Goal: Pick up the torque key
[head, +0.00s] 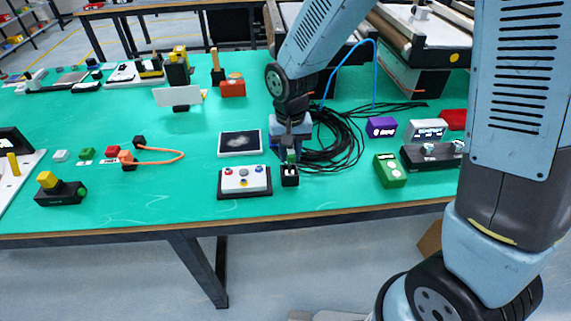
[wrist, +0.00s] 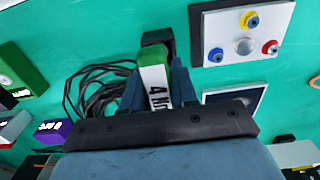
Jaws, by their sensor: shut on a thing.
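The torque key, a green and white piece with black lettering (wrist: 155,80), is between the two fingers of my gripper (wrist: 157,90) in the wrist view. My gripper (head: 290,138) is shut on it, pointing down. In the head view a small green part of the key (head: 291,156) shows below the fingers. Under it stands a small black holder (head: 290,176), which also shows beyond the key in the wrist view (wrist: 160,40). I cannot tell whether the key's lower end is still inside the holder.
A white button panel (head: 245,181) and a dark-screened plate (head: 240,143) lie just left of the holder. Coiled black cables (head: 340,140) lie behind and right. A green box (head: 389,170) and a purple box (head: 381,127) stand further right. The table's front edge is close.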

